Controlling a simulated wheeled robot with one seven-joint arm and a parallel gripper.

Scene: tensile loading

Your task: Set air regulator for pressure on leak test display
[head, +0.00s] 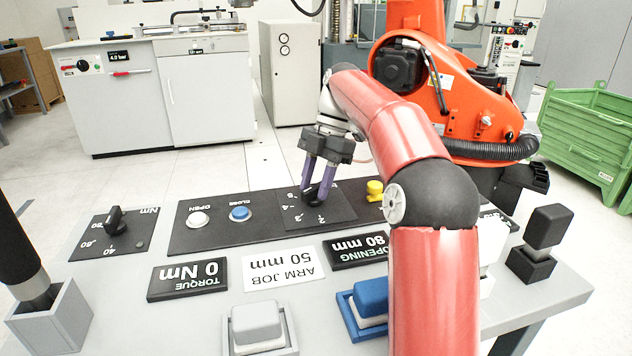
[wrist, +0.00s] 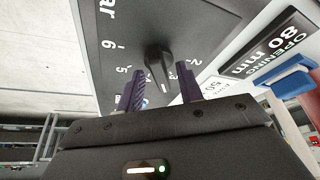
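The air regulator is a black knob (wrist: 158,58) on a dark dial plate marked "bar" with numbers around it. In the wrist view its narrow end points down, near the 3 and 4. In the head view the dial plate (head: 290,222) is on the console under my gripper (head: 317,186). My gripper is open, with its purple fingers on either side of the knob in the head view; contact cannot be told. A small black display (head: 118,56) on the white cabinet at the back left seems to read 4.0 bar.
The console (head: 205,308) also carries a white button (head: 198,219), a blue button (head: 240,214), a yellow knob (head: 375,188), a torque knob (head: 115,220) and several readouts. An orange robot (head: 455,95) stands behind. A green crate (head: 585,140) is at right.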

